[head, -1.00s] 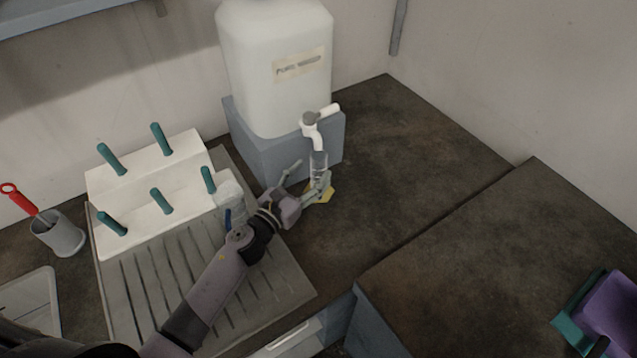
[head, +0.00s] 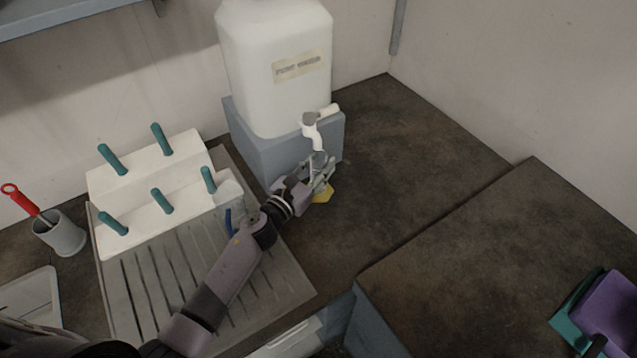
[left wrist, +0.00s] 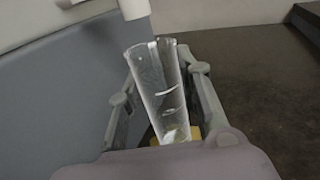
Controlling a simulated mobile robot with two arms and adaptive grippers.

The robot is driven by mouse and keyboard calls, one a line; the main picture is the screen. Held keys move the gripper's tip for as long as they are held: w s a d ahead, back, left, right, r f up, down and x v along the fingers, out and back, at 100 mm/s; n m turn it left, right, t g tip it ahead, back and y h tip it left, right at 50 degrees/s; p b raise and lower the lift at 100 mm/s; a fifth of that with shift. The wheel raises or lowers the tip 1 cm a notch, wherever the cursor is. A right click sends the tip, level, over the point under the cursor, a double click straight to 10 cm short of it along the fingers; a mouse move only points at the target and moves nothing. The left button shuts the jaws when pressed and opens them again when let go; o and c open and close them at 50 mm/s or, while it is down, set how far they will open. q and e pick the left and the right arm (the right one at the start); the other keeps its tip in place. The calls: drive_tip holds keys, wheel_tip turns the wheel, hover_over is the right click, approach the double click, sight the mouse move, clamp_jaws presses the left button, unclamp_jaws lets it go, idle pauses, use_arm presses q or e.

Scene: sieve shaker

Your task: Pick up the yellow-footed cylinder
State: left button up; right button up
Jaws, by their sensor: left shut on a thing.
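The yellow-footed cylinder (head: 323,194) is a clear measuring cylinder on the dark worktop, under the white tap (head: 312,132) of the large water container. My left gripper (head: 322,178) reaches it from the left and is shut on its clear body, above the yellow foot. In the left wrist view the clear cylinder (left wrist: 160,88) stands between my two fingers, its open top toward the tap spout (left wrist: 133,8). A bit of yellow foot shows below it. Whether the foot touches the worktop is hard to tell. My right gripper is out of view.
The white container (head: 275,100) stands on a grey-blue block (head: 262,160) just behind. A white rack with teal pegs (head: 140,200) and a grooved drainboard (head: 180,290) lie left. A cup with a red-handled tool (head: 60,238) is far left.

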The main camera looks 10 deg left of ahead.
use_arm(q)
clamp_jaws()
drive_tip(key=shift+r, duration=0.2)
idle(0.5)
drive_tip(key=shift+r, duration=0.45)
drive_tip(key=b+v, duration=0.1)
drive_tip(key=v, duration=0.7)
wheel_tip(320, 180, up, 19)
drive_tip(key=p, duration=1.2)
drive_tip(key=shift+f, duration=0.1)
